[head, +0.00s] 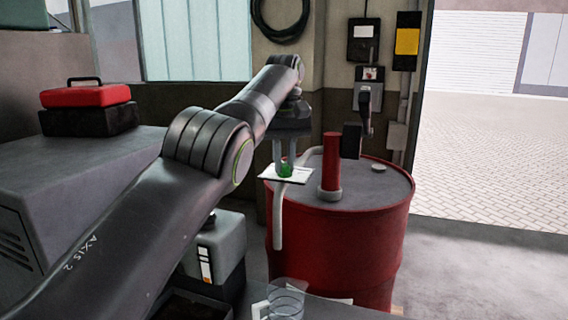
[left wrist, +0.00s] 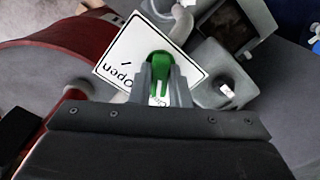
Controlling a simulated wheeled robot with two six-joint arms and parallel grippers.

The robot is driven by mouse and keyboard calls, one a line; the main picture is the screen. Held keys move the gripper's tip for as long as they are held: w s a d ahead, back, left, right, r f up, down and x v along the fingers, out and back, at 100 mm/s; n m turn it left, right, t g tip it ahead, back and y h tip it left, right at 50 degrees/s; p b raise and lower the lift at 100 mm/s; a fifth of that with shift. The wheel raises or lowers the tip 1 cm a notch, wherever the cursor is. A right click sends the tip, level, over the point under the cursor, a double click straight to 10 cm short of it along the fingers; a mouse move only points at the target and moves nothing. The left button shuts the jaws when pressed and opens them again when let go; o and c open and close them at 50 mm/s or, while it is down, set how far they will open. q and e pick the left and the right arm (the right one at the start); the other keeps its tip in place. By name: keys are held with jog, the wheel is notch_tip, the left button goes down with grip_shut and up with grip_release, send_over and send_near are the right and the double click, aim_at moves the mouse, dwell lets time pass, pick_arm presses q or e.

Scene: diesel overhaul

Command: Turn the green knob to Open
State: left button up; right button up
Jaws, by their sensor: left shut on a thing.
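The green knob (head: 286,170) sits on a white label plate (head: 271,175) at the left edge of the red drum's top. My left gripper (head: 284,160) reaches down over it, with its fingers on both sides of the knob. In the left wrist view the green knob (left wrist: 157,66) is between the two fingers of my left gripper (left wrist: 160,85), which is shut on it. The plate (left wrist: 118,52) shows the word "Open" on its left part; another word is mostly hidden behind the fingers. My right gripper is not in view.
The red drum (head: 345,250) carries a red upright pump cylinder (head: 331,160) close to the right of my left gripper. A pale hose (head: 278,220) hangs down the drum's side. A red toolbox (head: 86,96) stands at the left. Open paved ground lies at the right.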

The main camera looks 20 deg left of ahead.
pick_arm(q)
jog(key=m, duration=0.7)
jog(key=shift+d, duration=0.15)
jog(key=m, duration=0.4)
jog(key=shift+d+m, duration=0.1)
jog(key=shift+m, duration=0.2)
jog(key=m, duration=0.3)
jog(key=shift+m, duration=0.3)
jog(key=o, duration=1.5)
notch_tip(320, 180, up, 7)
jog(key=p, duration=0.7)
jog(key=shift+r, duration=0.1)
